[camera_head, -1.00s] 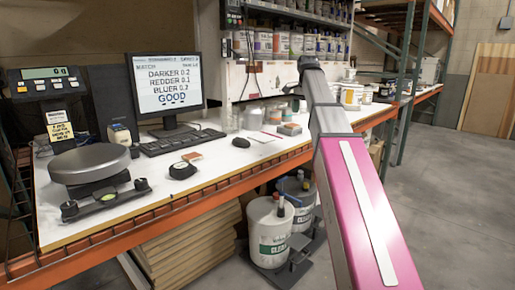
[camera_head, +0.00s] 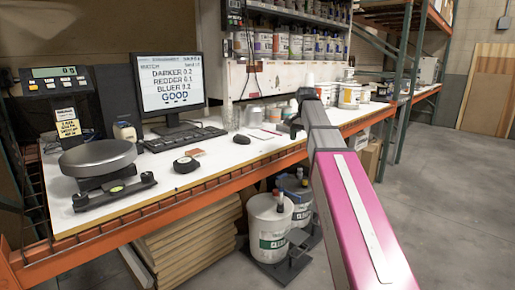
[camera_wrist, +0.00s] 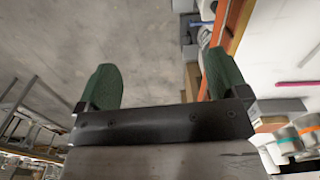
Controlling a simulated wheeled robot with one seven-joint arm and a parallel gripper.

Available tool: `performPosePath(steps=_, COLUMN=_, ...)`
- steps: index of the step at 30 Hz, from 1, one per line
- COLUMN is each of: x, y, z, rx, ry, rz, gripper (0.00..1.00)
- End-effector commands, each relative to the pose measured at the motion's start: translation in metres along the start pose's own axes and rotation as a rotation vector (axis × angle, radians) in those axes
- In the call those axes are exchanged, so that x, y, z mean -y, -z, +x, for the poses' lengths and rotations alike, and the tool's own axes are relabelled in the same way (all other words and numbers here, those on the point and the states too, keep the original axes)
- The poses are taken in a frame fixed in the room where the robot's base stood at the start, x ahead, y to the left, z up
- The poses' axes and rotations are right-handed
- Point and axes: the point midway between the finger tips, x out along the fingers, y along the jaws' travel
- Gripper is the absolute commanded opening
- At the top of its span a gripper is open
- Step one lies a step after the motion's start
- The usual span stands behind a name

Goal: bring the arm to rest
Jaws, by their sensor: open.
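My gripper (camera_wrist: 162,82) shows in the wrist view with its two green fingers wide apart and nothing between them. Grey floor lies behind the left finger, and the orange bench edge lies beside the right finger. In the head view my arm reaches from the lower right toward the back of the bench. Its far end is bent and dark, close to the front of the white worktop (camera_head: 225,160). The fingers cannot be made out in the head view.
A monitor (camera_head: 170,82), a keyboard (camera_head: 186,139) and a scale (camera_head: 98,160) stand on the bench. Cans line the shelf (camera_head: 300,12) above. White buckets (camera_head: 270,228) stand below. The floor at right (camera_head: 440,180) is clear.

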Motion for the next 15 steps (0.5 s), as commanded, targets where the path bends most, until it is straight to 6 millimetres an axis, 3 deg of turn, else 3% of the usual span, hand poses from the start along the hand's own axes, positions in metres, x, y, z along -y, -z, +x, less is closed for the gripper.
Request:
performPosePath(steps=1, x=-0.005, y=-0.006, z=0.021, rx=0.004, ry=-0.003, rz=-0.021, gripper=0.93)
performPosePath(steps=6, x=-0.015, y=-0.018, z=0.091, rx=0.004, ry=-0.003, rz=-0.116, gripper=0.93)
performPosePath(steps=15, x=-0.043, y=-0.051, z=0.205, rx=0.002, ry=-0.002, rz=-0.291, gripper=0.93)
